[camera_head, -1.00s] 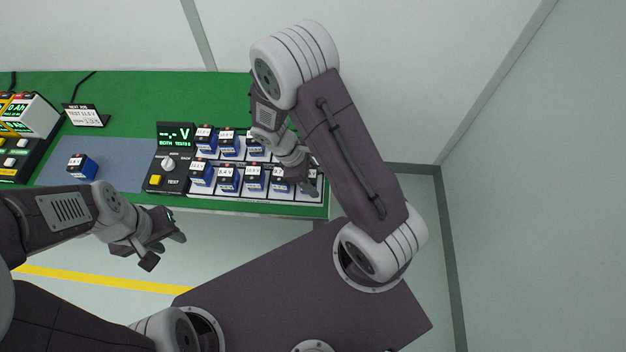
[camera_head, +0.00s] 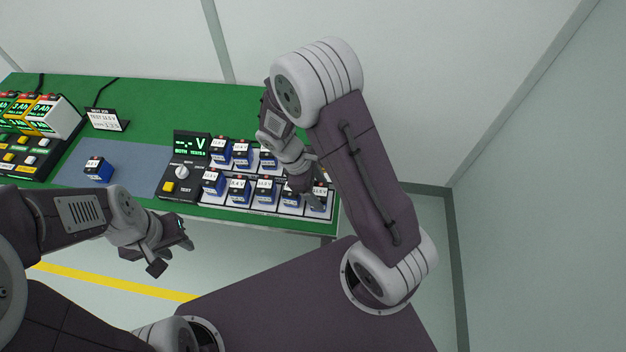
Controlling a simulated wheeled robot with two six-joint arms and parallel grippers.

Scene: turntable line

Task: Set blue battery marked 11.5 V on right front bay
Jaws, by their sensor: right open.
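My left gripper (camera_head: 170,254) is open and empty, in front of the table edge.
Several other blue batteries (camera_head: 238,190) fill front and back bays. A tester (camera_head: 182,172) with a yellow button stands left of the rack. Chargers (camera_head: 45,120) and a job card (camera_head: 105,120) stand left.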

